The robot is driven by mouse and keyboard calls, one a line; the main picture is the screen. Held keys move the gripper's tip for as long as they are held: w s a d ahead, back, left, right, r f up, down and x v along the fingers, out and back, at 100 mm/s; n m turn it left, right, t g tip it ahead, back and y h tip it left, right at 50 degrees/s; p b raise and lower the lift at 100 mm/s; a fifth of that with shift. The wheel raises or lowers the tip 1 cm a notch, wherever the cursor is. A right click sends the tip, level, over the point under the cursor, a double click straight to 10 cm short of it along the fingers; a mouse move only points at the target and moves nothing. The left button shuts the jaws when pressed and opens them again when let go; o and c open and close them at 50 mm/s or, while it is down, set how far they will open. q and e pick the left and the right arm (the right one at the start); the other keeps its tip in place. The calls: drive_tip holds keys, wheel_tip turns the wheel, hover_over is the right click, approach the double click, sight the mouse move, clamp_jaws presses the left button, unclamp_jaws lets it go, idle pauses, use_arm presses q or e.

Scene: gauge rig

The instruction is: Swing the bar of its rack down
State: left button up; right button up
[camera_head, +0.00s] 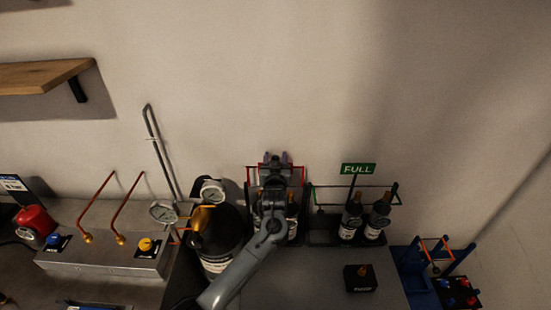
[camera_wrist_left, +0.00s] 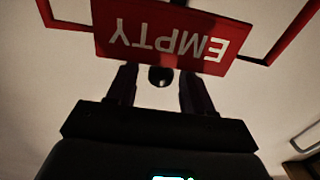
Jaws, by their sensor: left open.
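The red-framed rack (camera_head: 248,173) stands against the wall, with its red bar across the top. In the left wrist view the red EMPTY sign (camera_wrist_left: 165,40) shows upside down, with red bar (camera_wrist_left: 62,22) at its sides. A dark round knob (camera_wrist_left: 160,76) sits just below the sign. My left gripper (camera_head: 275,158) is at the top of this rack; its open fingers (camera_wrist_left: 158,80) stand on either side of the knob, and contact cannot be told. My arm hides the sign and much of the rack in the head view. My right gripper is not in view.
A rack with a green FULL sign (camera_head: 358,169) and two dark bottles (camera_head: 350,219) stands to the right. A large dark cylinder (camera_head: 219,238) with gauges is close on the left. A black box (camera_head: 360,278) is in front; a blue stand (camera_head: 415,262) is far right.

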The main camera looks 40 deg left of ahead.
use_arm(q)
drive_tip(key=shift+w+a, duration=0.3)
drive_tip(key=shift+w, duration=0.05)
clamp_jaws()
